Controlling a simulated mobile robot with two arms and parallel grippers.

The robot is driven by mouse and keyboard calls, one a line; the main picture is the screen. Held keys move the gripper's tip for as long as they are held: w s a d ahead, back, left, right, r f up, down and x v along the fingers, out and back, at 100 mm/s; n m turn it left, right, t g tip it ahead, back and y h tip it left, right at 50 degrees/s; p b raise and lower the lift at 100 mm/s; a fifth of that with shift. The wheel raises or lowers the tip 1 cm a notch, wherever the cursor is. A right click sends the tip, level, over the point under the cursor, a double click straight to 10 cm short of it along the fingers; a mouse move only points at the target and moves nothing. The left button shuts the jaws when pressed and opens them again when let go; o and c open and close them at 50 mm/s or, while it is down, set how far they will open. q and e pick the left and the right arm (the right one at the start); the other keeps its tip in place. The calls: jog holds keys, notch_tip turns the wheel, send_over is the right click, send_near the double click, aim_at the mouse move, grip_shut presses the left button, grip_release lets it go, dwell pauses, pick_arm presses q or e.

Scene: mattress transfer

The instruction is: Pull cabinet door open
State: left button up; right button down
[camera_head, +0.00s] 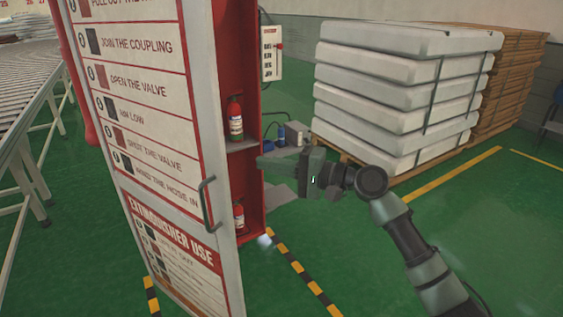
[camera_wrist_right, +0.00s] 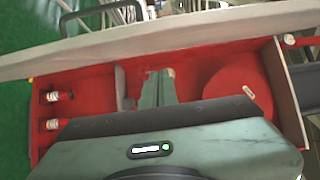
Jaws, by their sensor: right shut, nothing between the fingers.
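The cabinet door (camera_head: 160,150) is a tall white panel with printed instructions and a grey bar handle (camera_head: 207,205) near its right edge. It stands ajar, with the red cabinet interior (camera_head: 245,190) showing to its right. In the right wrist view the door (camera_wrist_right: 200,37) is a pale band across the top, with its handle (camera_wrist_right: 100,14) beyond it. My right gripper (camera_head: 266,164) is shut and empty, pointing left at the opening on the door's inner side, off the handle. Its closed fingers also show in the right wrist view (camera_wrist_right: 158,82) before the red interior. My left gripper is out of view.
Fire extinguishers (camera_head: 235,118) stand on the cabinet shelves; a red hose reel (camera_wrist_right: 238,85) is inside. Stacked white mattresses (camera_head: 395,90) on a pallet stand behind my right arm. A roller conveyor (camera_head: 25,100) is at left. Green floor is clear at the lower right.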

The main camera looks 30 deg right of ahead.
jog(key=w+a+p, duration=0.1)
jog(key=a+p, duration=0.2)
jog(key=a, duration=0.3)
jog(key=shift+w, duration=0.15)
jog(key=shift+a, duration=0.1)
